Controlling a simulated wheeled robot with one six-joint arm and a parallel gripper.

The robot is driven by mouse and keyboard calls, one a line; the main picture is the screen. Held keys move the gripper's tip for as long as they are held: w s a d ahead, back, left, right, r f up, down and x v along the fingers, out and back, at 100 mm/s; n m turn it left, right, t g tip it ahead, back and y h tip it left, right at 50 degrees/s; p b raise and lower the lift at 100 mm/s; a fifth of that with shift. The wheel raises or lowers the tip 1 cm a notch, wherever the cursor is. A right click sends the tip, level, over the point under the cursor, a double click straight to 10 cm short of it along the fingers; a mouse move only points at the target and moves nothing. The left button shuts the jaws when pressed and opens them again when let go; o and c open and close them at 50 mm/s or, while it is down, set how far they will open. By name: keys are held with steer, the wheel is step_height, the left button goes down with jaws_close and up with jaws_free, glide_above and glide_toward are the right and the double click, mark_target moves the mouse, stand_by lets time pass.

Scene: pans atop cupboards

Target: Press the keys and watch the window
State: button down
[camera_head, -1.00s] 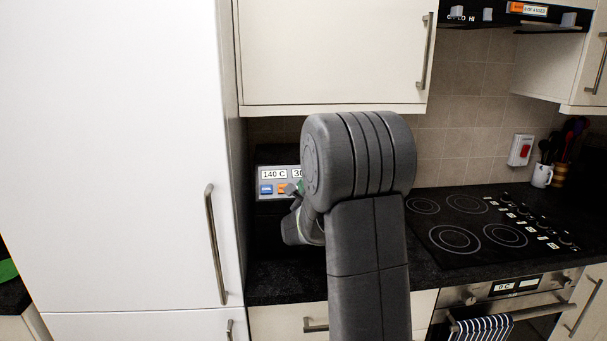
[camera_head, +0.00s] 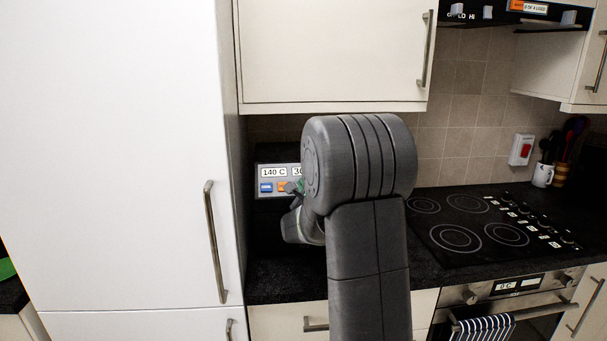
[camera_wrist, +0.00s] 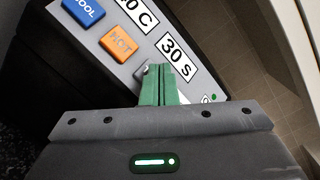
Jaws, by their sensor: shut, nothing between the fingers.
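A grey control panel (camera_wrist: 135,80) shows in the wrist view with a blue COOL key (camera_wrist: 84,10), an orange HOT key (camera_wrist: 120,43) and a grey key (camera_wrist: 143,72) mostly hidden by my fingertips. One window (camera_wrist: 135,12) ends in "0 C" there and another window (camera_wrist: 176,55) reads "30 S". In the head view the first window (camera_head: 273,172) reads "140 C"; the second is partly behind my arm. My gripper (camera_wrist: 157,72) is shut and empty, its green fingertips at the grey key. I cannot tell whether they touch it.
The panel's appliance stands on the dark worktop (camera_head: 285,291) beside a tall white cupboard (camera_head: 130,150), under a wall cupboard (camera_head: 330,50). A black hob (camera_head: 480,230) lies to the right, with an oven (camera_head: 520,300) below it.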

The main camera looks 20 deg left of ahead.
steer(key=shift+f, duration=0.1)
stand_by(0.4)
steer(key=shift+b, duration=0.3)
steer(key=shift+s+d+r, duration=0.2)
steer(key=shift+s+r, duration=0.1)
steer(key=shift+r, duration=0.1)
steer(key=shift+r, duration=0.1)
steer(key=s+r, duration=0.1)
steer(key=s+d+r, duration=0.2)
steer(key=r, duration=0.1)
steer(key=shift+s+d, duration=0.1)
steer(key=shift+s, duration=0.2)
steer(key=shift+d, duration=0.1)
stand_by(0.7)
